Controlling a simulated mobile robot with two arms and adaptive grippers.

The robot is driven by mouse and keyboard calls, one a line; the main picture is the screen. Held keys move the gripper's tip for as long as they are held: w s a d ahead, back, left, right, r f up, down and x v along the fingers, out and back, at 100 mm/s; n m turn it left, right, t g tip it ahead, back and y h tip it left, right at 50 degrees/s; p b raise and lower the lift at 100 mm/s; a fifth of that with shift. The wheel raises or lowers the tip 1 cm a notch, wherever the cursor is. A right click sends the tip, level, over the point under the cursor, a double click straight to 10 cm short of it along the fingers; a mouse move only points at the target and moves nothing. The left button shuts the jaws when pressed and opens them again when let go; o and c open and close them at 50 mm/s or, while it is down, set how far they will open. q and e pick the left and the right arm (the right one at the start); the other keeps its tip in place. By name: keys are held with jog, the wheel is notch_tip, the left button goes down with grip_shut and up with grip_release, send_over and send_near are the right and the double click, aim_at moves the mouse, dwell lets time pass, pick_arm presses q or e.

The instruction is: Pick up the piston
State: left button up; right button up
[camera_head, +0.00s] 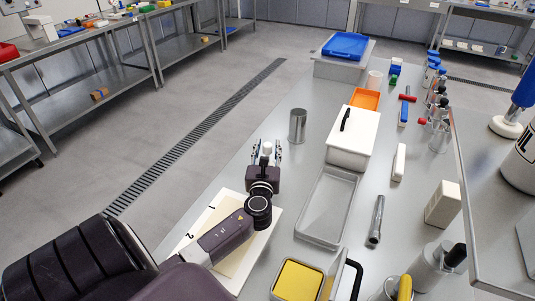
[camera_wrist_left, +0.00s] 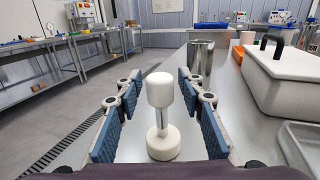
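The piston (camera_wrist_left: 160,92) is a white part with a thick cylindrical top, a thin stem and a round base. It stands upright on the metal table in the middle of the left wrist view. In the head view only its white top (camera_head: 267,147) shows, at the end of my left gripper (camera_head: 266,158). In the wrist view my left gripper (camera_wrist_left: 159,98) is open, with blue-padded fingers on both sides of the piston. Gaps show between the pads and the piston. My right gripper is not in view.
A metal cylinder (camera_head: 297,126) stands beyond the piston. To the right are a white lidded box (camera_head: 350,146) and an empty metal tray (camera_head: 322,225). A numbered board (camera_head: 193,225) lies under my left arm. A tray with a yellow block (camera_head: 298,282) is at the front.

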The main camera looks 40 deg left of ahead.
pick_arm(q)
jog(key=c, duration=0.8)
grip_shut()
jog(key=shift+r, duration=0.1)
